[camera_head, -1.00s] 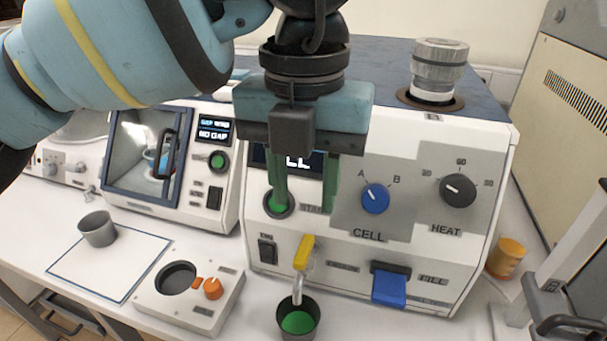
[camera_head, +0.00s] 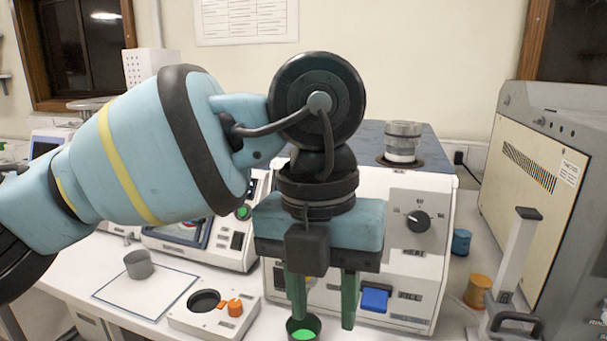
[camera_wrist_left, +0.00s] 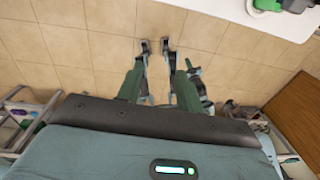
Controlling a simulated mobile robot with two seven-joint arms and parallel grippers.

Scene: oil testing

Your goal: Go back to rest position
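My left gripper (camera_head: 322,322) hangs fingers-down in front of the white test machine (camera_head: 408,285) in the head view. Its two green fingers are apart with nothing between them. The left wrist view also shows the gripper (camera_wrist_left: 158,82) open and empty, with tiled floor beyond the fingers. A dark cup with green contents (camera_head: 303,335) sits at the bottom edge of the head view, partly behind the left finger. The gripper and arm hide the machine's screen, start button and cell knob. My right gripper is in neither view.
A grey cup (camera_head: 139,264) stands on a white mat (camera_head: 150,297). A white block with a round well and orange knob (camera_head: 235,308) is beside it. An orange jar (camera_head: 478,292) and blue jar (camera_head: 461,242) stand right of the machine, near a grey lever press (camera_head: 516,260).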

